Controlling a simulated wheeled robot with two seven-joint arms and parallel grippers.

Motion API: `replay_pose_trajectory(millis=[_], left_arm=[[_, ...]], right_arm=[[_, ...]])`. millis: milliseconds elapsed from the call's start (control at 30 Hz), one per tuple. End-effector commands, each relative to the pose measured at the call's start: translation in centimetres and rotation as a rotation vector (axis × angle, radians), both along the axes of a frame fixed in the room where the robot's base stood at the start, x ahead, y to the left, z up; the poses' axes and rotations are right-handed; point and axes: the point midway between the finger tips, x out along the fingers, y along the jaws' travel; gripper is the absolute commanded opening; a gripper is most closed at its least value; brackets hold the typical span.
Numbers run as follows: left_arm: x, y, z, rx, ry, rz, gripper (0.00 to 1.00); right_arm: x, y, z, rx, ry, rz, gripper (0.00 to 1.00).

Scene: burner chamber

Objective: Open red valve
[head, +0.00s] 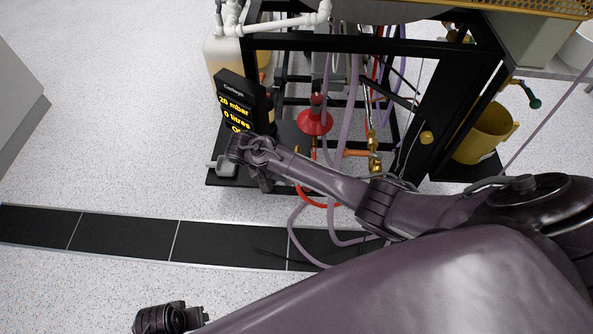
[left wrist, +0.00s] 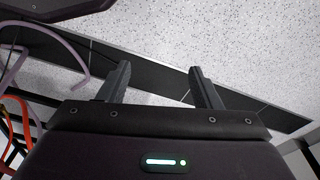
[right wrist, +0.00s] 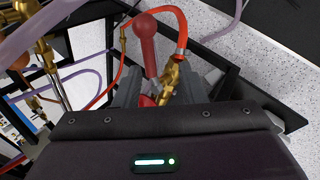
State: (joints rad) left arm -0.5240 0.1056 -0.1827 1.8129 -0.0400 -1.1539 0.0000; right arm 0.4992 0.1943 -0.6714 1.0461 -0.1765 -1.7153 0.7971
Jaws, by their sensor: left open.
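In the right wrist view a red valve handle (right wrist: 146,40) with a rounded end stands on a grey stem, beside a brass fitting (right wrist: 171,78) joined to a red hose. My right gripper (right wrist: 172,76) is right at them, one finger on each side of the stem and fitting. Whether it is shut on anything is not clear. In the head view my right forearm crosses the front of the rig and hides this spot. My left gripper (left wrist: 160,70) is open and empty above the floor, away from the valve.
The black rig frame (head: 350,42) holds brass fittings (head: 374,158), purple hoses (head: 346,110) and a red cone-shaped part (head: 315,122). A black display (head: 236,105) with yellow text stands at its left. A yellow bucket (head: 488,132) is at right.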

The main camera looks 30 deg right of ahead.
Motion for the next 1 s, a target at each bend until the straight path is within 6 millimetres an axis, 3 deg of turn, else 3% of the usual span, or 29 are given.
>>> replay_pose_trajectory(millis=[33,200,400,567,833,1000], left_arm=[[0.0,-0.1,0.3,0.0,0.001,-0.002,0.58],[-0.1,-0.3,1.9,-0.001,0.007,-0.009,0.58],[-0.2,-0.5,3.8,-0.001,0.013,-0.017,0.58],[-0.3,-0.5,4.7,0.001,0.017,-0.02,0.58],[-0.3,-0.5,4.9,0.001,0.017,-0.021,0.58],[-0.3,-0.5,4.9,0.001,0.016,-0.021,0.58]], right_arm=[[0.3,1.6,-0.2,0.003,0.0,0.004,0.37],[0.8,5.6,-0.2,0.001,0.001,0.003,0.37],[1.3,8.8,-0.2,0.001,0.0,0.001,0.37],[1.4,9.9,-0.2,-0.001,0.001,0.001,0.37],[1.4,10.0,-0.1,-0.001,0.0,0.0,0.37],[1.4,10.0,-0.1,-0.001,0.0,0.0,0.17]])
